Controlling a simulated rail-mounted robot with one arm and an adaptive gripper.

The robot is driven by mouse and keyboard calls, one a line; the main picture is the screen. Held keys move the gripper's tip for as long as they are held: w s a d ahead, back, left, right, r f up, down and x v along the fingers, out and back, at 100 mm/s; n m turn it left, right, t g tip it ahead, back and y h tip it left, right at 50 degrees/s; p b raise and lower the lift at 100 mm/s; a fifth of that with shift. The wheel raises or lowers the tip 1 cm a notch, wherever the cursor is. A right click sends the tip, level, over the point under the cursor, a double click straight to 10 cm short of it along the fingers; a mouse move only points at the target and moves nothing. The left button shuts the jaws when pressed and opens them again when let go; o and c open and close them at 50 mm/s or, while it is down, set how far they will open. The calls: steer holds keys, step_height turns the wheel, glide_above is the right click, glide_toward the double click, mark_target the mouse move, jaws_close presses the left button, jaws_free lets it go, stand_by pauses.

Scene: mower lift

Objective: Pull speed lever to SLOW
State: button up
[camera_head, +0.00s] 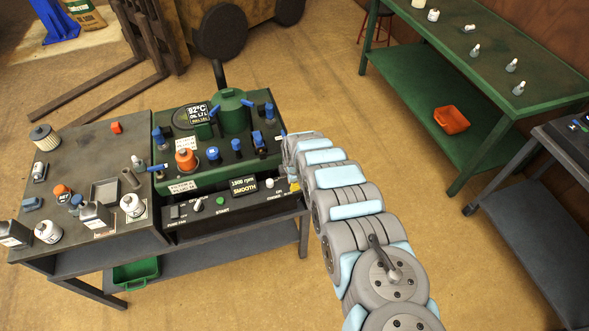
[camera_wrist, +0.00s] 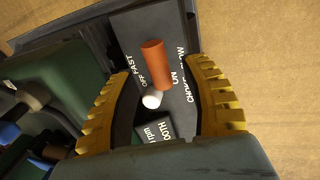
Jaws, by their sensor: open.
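An orange cylindrical lever handle (camera_wrist: 154,65) stands on a dark panel between the printed words FAST and SLOW in the wrist view. A white knob (camera_wrist: 151,100) sits just below it, between OFF and ON. My gripper (camera_wrist: 161,70) is open, with its yellow toothed fingers on either side of the orange handle and white knob. Gaps show between the handle and both fingers. In the head view, the white knob (camera_head: 270,183) shows at the panel's right end. My arm hides the orange handle there, and only a bit of yellow finger shows.
The black front panel (camera_head: 215,207) carries a display (camera_head: 243,186) and a green START button (camera_head: 220,201). A green machine top with blue levers (camera_head: 237,145) stands behind it. A grey table (camera_head: 100,190) with bottles is at left. Open floor lies to the panel's right.

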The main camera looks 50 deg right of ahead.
steer(key=shift+s+r, duration=0.35)
steer(key=shift+r, duration=0.4)
steer(key=shift+a+r, duration=0.15)
steer(key=shift+r, duration=0.4)
steer(key=v, duration=0.8)
steer(key=shift+s, duration=0.1)
